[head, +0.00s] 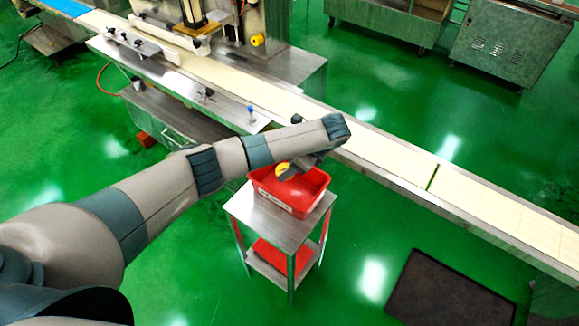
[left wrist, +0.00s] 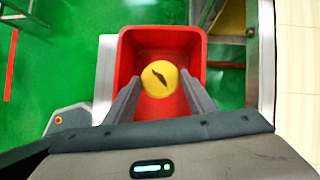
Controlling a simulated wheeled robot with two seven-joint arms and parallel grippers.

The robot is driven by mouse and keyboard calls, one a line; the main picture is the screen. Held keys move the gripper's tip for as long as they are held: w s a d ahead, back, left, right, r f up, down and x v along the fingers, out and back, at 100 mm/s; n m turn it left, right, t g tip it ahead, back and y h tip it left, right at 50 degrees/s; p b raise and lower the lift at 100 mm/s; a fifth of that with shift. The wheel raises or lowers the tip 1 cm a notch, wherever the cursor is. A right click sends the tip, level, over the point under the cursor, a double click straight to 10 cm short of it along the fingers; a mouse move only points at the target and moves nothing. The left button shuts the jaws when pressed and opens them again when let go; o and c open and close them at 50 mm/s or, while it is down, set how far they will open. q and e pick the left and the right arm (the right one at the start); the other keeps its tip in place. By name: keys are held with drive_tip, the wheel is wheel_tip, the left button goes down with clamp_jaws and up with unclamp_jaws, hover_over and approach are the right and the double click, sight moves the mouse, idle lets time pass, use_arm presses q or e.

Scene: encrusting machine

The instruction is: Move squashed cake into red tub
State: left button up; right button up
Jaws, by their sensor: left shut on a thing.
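The squashed cake (left wrist: 159,79) is round and yellow with a dark mark on its top. My left gripper (left wrist: 158,88) is shut on it, with one finger on each side. In the left wrist view the cake appears over the inside of the red tub (left wrist: 133,42). How high the cake is above the tub's floor is hard to tell. My right gripper is not in view.
The tub stands on a small metal table (head: 262,222) with a lower shelf. A long conveyor belt (head: 400,150) runs just behind it, with the encrusting machine (head: 200,30) at the upper left. A dark mat (head: 440,292) lies on the green floor at right.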

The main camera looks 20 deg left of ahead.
use_arm(q)
drive_tip(key=o, duration=0.9)
drive_tip(key=shift+d+r, duration=0.35)
drive_tip(key=shift+r, duration=0.1)
drive_tip(key=p+v, duration=0.2)
drive_tip(key=v, duration=1.4)
drive_tip(key=shift+r, duration=0.2)
